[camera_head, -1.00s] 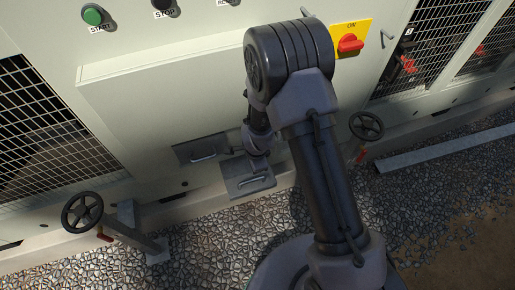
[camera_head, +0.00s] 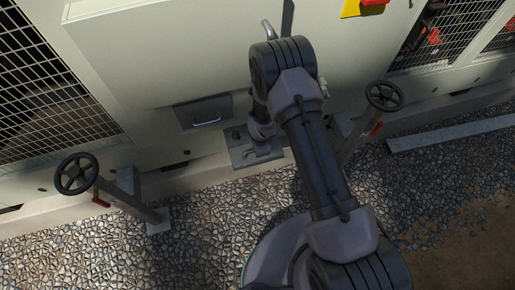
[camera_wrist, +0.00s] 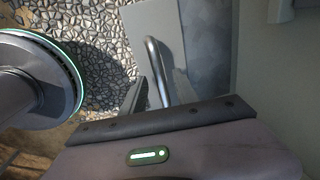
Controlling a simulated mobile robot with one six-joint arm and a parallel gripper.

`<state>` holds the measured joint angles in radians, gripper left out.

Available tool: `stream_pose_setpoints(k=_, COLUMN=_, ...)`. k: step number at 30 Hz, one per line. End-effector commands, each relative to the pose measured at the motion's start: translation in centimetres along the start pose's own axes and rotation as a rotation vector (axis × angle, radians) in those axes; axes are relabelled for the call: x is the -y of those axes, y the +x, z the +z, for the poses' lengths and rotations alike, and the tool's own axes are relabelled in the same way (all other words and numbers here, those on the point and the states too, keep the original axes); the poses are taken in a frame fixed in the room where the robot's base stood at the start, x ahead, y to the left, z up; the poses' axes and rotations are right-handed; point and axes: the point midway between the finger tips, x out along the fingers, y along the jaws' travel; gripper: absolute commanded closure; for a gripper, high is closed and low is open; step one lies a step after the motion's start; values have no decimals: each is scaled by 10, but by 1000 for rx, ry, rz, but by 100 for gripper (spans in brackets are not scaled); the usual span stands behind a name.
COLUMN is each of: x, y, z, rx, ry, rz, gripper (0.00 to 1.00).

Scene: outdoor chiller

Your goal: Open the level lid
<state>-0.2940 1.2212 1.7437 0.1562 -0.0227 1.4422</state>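The level lid (camera_head: 240,158) is a small grey plate low on the chiller's front, just above the gravel. My gripper (camera_head: 262,151) is down over it and hides most of it, including its handle in this view. In the wrist view a bright metal bar handle (camera_wrist: 154,66) stands along the grey lid (camera_wrist: 162,25), just beyond my gripper (camera_wrist: 145,95). One dark finger shows beside the handle's near end.
A second grey panel with a handle (camera_head: 205,116) is set in the cabinet to the upper left. Handwheels stand at left (camera_head: 77,174) and right (camera_head: 384,96) on pipes. A metal beam (camera_head: 450,134) lies at right. Gravel (camera_head: 90,255) in front is open.

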Motion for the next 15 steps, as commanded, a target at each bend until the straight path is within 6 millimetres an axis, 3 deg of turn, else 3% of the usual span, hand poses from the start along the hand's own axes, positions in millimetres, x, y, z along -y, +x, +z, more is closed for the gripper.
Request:
stream_pose_setpoints(k=4, x=0, y=-1, z=0, rx=0, ry=0, rz=0, gripper=64)
stream_pose_setpoints(k=10, x=0, y=-1, z=0, rx=0, ry=0, rz=0, gripper=100)
stream_pose_setpoints(k=15, x=0, y=-1, z=0, rx=0, ry=0, rz=0, gripper=100)
